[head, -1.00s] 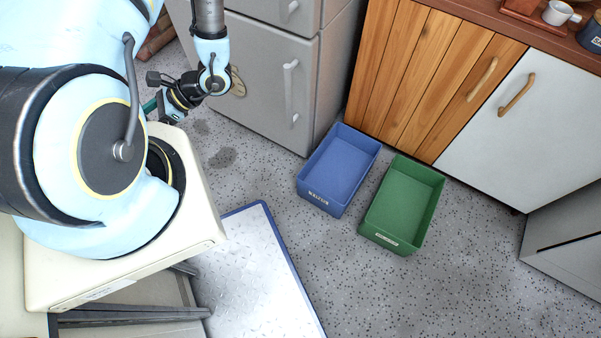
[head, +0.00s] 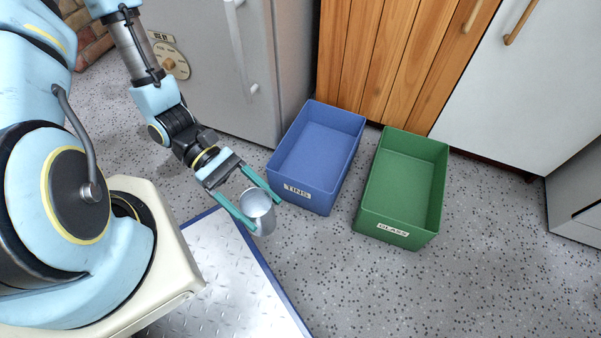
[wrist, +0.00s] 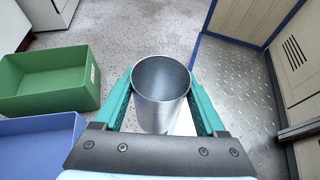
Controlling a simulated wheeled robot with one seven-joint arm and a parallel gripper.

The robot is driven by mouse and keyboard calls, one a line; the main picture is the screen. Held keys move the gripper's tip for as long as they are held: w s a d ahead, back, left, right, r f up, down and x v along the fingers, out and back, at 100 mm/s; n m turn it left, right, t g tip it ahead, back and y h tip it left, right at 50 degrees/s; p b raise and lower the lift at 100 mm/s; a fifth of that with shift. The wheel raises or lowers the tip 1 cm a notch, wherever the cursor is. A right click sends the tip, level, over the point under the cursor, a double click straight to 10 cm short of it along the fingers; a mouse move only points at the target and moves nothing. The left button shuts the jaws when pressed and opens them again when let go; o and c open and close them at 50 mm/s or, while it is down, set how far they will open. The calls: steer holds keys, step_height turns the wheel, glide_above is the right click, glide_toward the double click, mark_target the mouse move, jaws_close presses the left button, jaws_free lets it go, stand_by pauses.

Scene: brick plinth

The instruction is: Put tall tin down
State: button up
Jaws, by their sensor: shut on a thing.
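The tall tin (head: 258,212) is a plain silver, open-topped can. My gripper (head: 252,206) is shut on it, with one teal finger on each side. In the head view the tin is above the floor near the blue edge of the metal plate, in front of the blue bin (head: 318,160). The blue bin reads TINS and looks empty. In the wrist view the tin (wrist: 160,92) is upright between the fingers, its open mouth showing and looking empty. The blue bin's corner (wrist: 40,140) is at the lower left there.
A green bin (head: 402,190) labelled GLASS, empty, stands right of the blue one. A grey fridge (head: 215,75) and wooden cupboard (head: 400,60) stand behind the bins. A metal floor plate (head: 215,270) lies in front. Speckled floor (head: 420,295) is clear at the front right.

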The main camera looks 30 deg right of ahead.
steer(key=w+d+f+n+t+h+b, duration=0.45)
steer(key=d+f+n+h+b, duration=0.2)
steer(key=f, duration=0.35)
steer(key=w+d+b, duration=0.3)
steer(key=w+d, duration=0.2)
steer(key=d, duration=0.4)
steer(key=w+d+b, duration=0.3)
steer(key=w+d, duration=0.3)
steer(key=d, duration=0.3)
step_height(320, 180, down, 11)
steer(key=b, duration=0.6)
steer(key=shift+d+g+b, duration=0.15)
steer(key=shift+g+b, duration=0.15)
steer(key=shift+g, duration=0.05)
steer(key=shift+y, duration=0.25)
steer(key=shift+f, duration=0.1)
steer(key=shift+f, duration=0.5)
